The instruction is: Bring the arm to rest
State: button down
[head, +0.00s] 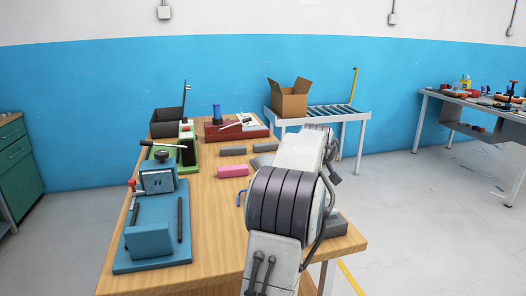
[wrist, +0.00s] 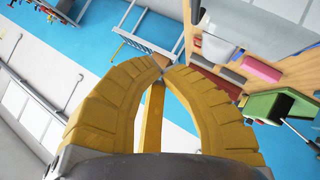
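My arm (head: 285,200) rises over the right side of the wooden workbench (head: 210,220) in the head view. Its end is hidden there behind its own links. In the wrist view my gripper (wrist: 163,70) shows two yellow ribbed fingers that curve together and meet at the tips. I see nothing held between them.
A blue fixture (head: 150,235), a green fixture (head: 188,155) and a red one (head: 225,132) stand on the bench. Grey blocks (head: 232,151) lie near the arm. A cardboard box (head: 288,98) sits on a roller stand behind. Another table (head: 455,97) is at right, with clear floor between.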

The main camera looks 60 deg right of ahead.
jog(key=shift+r, duration=0.1)
dwell(0.3)
jog(key=s+a+f+m+g+y, duration=0.15)
jog(key=a+f+m+y, duration=0.7)
jog(key=a+f, duration=0.95)
jog(key=w+a+r+n+y+p, duration=0.1)
jog(key=w+a+r+n+p, duration=0.15)
jog(key=a, duration=1.05)
jog(key=w+a+r+n+y+p, duration=0.15)
jog(key=w+a, duration=0.25)
jog(key=a, duration=0.8)
jog(key=w+a+r+n+t+p, duration=0.1)
jog(key=a+r+n+p, duration=0.2)
jog(key=a, duration=0.6)
jog(key=w+a+r+n+t+p, duration=0.1)
jog(key=a+r+n+t+p, duration=0.1)
jog(key=a+r+n, duration=0.4)
jog(key=shift+w+a+r+n+p, duration=0.4)
jog(key=shift+a+n, duration=0.35)
jog(key=shift+a, duration=1.5)
